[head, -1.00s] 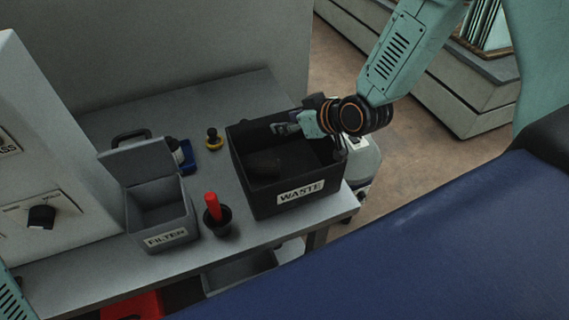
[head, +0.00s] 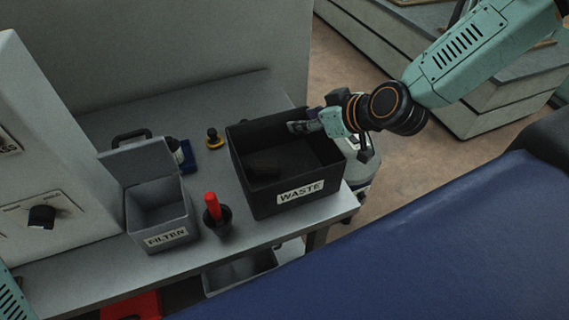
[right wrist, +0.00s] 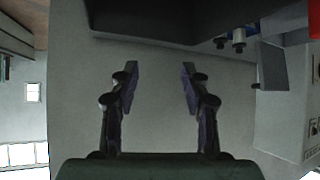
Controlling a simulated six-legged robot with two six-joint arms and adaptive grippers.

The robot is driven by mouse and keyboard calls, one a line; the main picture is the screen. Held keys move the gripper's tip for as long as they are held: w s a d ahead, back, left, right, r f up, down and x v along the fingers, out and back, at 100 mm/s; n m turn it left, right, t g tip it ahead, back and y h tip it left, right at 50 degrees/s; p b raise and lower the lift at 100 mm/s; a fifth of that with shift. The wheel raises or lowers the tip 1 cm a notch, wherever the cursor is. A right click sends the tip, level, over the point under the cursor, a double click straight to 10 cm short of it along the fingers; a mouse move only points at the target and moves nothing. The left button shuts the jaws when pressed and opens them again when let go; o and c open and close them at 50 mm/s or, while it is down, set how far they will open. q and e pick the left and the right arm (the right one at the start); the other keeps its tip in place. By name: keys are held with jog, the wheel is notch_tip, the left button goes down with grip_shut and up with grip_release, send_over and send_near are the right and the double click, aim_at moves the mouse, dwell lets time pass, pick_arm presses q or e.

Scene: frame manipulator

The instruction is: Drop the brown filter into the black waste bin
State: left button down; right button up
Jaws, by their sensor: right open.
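The black waste bin (head: 306,197), labelled WASTE, stands on the right end of the grey table. A dark lump, probably the brown filter (head: 263,164), lies inside it on the floor at the left; its brown colour is hard to make out. My right gripper (head: 299,127) is over the back right part of the bin, apart from the lump. In the right wrist view my right gripper (right wrist: 159,80) is open, with nothing between its fingers. My left gripper is out of view.
A grey open-lidded box (head: 160,220) labelled FILTER stands left on the table (head: 110,262). A black cup with a red-handled item (head: 212,205) is between box and bin.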

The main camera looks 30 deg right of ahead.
jog(key=shift+s+r, duration=0.5)
jog(key=shift+s, duration=0.15)
jog(key=shift+w+f, duration=0.1)
jog(key=shift+w, duration=0.05)
